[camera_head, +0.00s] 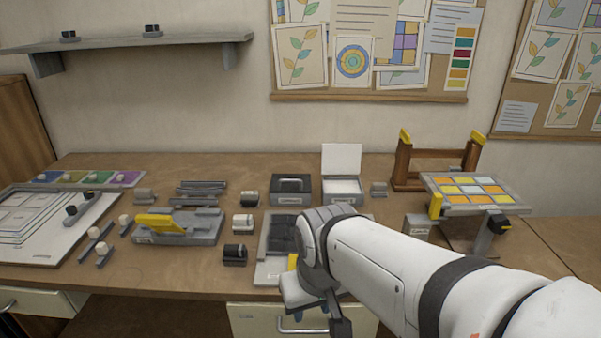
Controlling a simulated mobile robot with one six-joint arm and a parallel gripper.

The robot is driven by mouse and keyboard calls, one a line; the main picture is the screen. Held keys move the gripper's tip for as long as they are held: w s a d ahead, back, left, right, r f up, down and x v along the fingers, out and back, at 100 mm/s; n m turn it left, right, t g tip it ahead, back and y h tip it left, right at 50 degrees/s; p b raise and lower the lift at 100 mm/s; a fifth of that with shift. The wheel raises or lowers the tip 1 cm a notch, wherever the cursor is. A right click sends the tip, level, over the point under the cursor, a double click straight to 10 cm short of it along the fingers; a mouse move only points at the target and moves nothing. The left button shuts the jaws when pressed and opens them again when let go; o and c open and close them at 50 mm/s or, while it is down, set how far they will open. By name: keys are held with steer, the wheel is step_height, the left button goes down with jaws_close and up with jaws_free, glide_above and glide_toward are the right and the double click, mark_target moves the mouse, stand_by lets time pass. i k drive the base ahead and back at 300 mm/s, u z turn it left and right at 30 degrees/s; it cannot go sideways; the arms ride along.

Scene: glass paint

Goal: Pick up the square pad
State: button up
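No single item is plainly marked as the square pad. A dark, roughly square padded surface (282,232) lies in a grey tray (268,270) at the front middle of the table, partly hidden by my arm. A white, squarish surface (343,187) shows in an open box with a raised white lid (342,159), behind my arm. I cannot tell which is the pad. My gripper (320,316) points down over the front table edge, in front of the tray. Its fingertips are partly cut off and dark, so its opening and any held thing are unclear.
A black box (291,190) stands left of the open box. A grey device with a yellow handle (155,221) and small dark-and-white blocks stand to the left. A stand with coloured panes (470,189) is at right. A drawer (262,318) sits below the front edge.

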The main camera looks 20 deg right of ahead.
mark_target(378, 190)
steer(key=u, duration=0.25)
steer(key=k, duration=1.2)
steer(key=z, duration=0.8)
steer(key=i, duration=0.85)
steer(key=z, duration=0.05)
